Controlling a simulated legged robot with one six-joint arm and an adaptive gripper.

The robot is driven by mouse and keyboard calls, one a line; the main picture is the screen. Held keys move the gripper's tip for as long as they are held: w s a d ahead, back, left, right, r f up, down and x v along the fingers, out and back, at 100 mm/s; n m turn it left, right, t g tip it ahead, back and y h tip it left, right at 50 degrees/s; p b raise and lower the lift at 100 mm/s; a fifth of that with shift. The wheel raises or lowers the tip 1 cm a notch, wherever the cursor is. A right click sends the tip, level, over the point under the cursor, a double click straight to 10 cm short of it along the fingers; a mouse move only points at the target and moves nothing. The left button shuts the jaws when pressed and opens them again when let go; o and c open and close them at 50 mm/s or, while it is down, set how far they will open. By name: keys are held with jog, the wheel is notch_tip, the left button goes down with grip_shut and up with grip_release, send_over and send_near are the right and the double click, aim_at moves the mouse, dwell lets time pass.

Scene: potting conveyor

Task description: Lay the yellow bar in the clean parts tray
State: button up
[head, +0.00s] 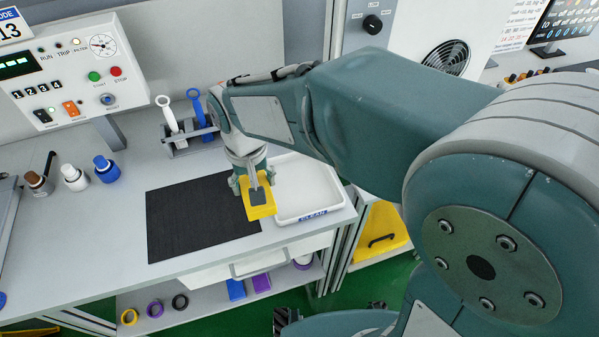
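The yellow bar (264,212) is between the fingers of my gripper (256,190), with a dark finger pad pressed against its near face. The gripper looks shut on it. The bar hangs in front of the left rim of the clean parts tray and the right edge of the black mat. Its exact height above the bench cannot be told. The clean parts tray (328,207) is a white, shallow tray labelled CLEAN at the right end of the bench. The part of it that shows is empty; my arm and gripper hide its back left part.
The black mat (190,215) is bare. Several bottles (75,178) stand at the left, below a control box (70,70). Rings and blue and purple blocks lie on the lower shelf (205,298).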

jog(key=w+d+f, duration=0.4)
jog(key=w+d, duration=0.2)
send_over(299, 185)
jog(key=s, duration=0.1)
jog(key=f, duration=0.4)
jog(key=shift+a, duration=0.3)
jog(key=shift+w+f, duration=0.45)
jog(key=shift+f, duration=0.4)
jog(key=shift+d+f, duration=0.2)
jog(key=shift+f, duration=0.6)
jog(key=shift+d+f, duration=0.2)
jog(key=shift+f, duration=0.55)
jog(key=o, duration=1.1)
jog(key=shift+a+f, duration=0.1)
jog(key=shift+a, duration=0.1)
notch_tip(299, 185, up, 12)
